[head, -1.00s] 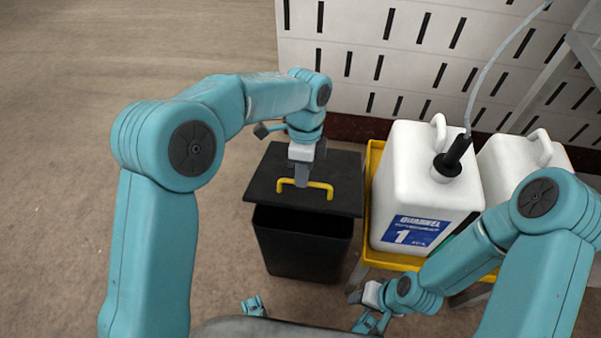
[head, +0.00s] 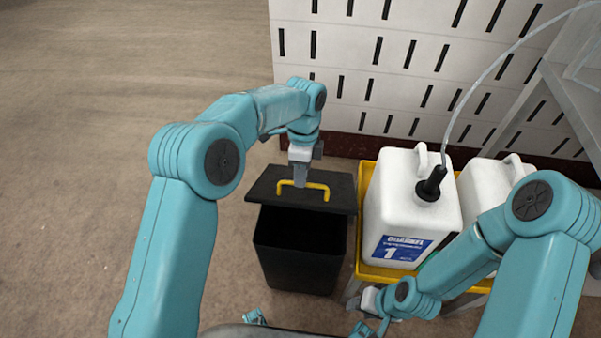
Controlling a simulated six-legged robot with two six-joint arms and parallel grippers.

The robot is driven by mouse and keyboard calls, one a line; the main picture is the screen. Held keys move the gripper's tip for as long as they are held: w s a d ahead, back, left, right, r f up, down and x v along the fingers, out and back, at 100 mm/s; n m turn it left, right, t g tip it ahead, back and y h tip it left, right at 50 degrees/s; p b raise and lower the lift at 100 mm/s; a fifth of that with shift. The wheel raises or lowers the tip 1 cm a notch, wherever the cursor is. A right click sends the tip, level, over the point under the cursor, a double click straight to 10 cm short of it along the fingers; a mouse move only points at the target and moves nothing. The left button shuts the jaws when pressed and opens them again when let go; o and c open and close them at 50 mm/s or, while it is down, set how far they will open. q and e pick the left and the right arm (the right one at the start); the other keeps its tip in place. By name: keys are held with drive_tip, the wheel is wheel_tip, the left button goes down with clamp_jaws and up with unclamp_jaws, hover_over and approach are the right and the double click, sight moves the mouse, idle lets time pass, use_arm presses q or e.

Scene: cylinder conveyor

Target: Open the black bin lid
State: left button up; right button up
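The black bin (head: 301,268) stands on the floor in the middle of the head view. Its black lid (head: 337,190) is off the front of the opening, toward the wall, and the dark inside shows. A yellow handle (head: 318,186) is on the lid. My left gripper (head: 300,183) points down at the handle's left part. Its fingers look closed at the handle, though the fingertips are small and partly hidden. My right gripper (head: 366,318) is low in the view, right of the bin, apart from the lid; its fingers are too unclear to judge.
A yellow tray stand (head: 366,175) right of the bin holds two white canisters; the nearer canister (head: 390,205) has a blue label and a black cap with a hose. A slotted white wall (head: 350,60) stands behind. The floor at left is clear.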

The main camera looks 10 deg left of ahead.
use_arm(q)
drive_tip(key=o, duration=0.3)
drive_tip(key=shift+w+a+f, duration=0.1)
drive_tip(key=shift+w+f, duration=0.55)
drive_tip(key=shift+w, duration=0.05)
drive_tip(key=shift+o, duration=0.5)
drive_tip(key=shift+w+f, duration=0.15)
drive_tip(key=shift+w, duration=0.1)
drive_tip(key=shift+s+r, duration=0.35)
drive_tip(key=shift+r, duration=0.05)
drive_tip(key=shift+c, duration=0.3)
drive_tip(key=shift+w+f, duration=0.15)
drive_tip(key=shift+w, duration=0.05)
use_arm(e)
drive_tip(key=shift+w+f, duration=0.25)
use_arm(q)
drive_tip(key=shift+s, duration=0.15)
use_arm(e)
drive_tip(key=shift+s+r, duration=0.1)
